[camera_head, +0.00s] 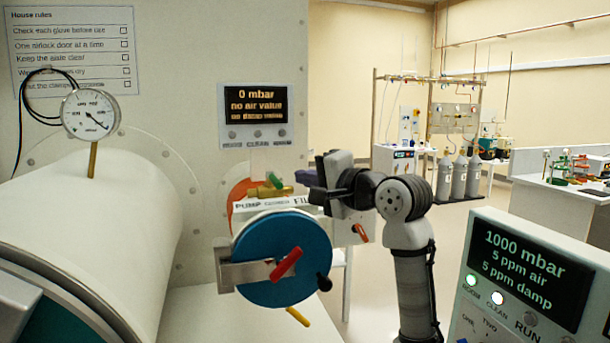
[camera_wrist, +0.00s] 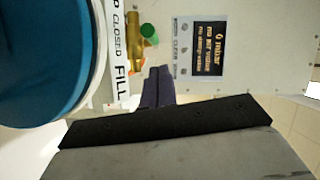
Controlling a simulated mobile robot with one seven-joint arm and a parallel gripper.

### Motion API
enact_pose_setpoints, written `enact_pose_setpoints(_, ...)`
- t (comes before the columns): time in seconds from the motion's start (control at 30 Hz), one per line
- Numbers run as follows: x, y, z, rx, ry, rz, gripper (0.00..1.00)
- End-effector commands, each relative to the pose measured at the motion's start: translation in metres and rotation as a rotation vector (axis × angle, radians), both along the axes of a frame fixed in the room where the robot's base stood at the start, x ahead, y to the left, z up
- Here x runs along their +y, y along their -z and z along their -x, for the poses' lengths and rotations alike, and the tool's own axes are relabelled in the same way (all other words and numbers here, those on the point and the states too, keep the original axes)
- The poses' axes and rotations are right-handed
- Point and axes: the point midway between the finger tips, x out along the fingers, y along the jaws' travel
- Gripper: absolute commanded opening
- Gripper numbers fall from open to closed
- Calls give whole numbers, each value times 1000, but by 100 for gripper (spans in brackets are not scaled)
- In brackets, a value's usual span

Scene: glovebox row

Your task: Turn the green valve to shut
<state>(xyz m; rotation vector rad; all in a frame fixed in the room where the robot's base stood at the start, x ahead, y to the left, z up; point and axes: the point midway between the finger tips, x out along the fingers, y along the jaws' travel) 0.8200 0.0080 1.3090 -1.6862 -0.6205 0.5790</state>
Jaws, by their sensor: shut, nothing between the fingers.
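The green valve (camera_head: 275,180) is a small green handle on a brass body (camera_head: 262,191), above a white label strip reading PUMP, CLOSED, FILL (camera_head: 270,203). In the wrist view the green handle (camera_wrist: 149,31) shows beside the brass body (camera_wrist: 134,27), near the FILL end of the strip (camera_wrist: 119,60). My gripper (camera_head: 303,178) is just right of the valve in the head view. Its dark purple fingers (camera_wrist: 159,75) are shut and empty, pointing toward the wall panel. A gap shows between fingertips and green handle in the wrist view. I cannot tell which label the handle points to.
A blue round door (camera_head: 285,262) with a red handle (camera_head: 286,263) stands close below the valve. A white cylinder (camera_head: 95,235) with a dial gauge (camera_head: 90,114) is at left. The wall display (camera_head: 255,103) reads 0 mbar. Another display (camera_head: 525,262) reads 1000 mbar.

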Motion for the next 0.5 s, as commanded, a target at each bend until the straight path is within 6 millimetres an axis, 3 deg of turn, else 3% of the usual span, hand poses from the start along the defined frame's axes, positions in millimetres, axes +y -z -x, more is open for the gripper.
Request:
enact_pose_setpoints(0.03,0,-4,-3,2,-2,-1,0)
enact_pose_setpoints(0.3,-27,-1,57,-5,1,1,0)
enact_pose_setpoints(0.5,-39,-4,82,-3,1,0,0)
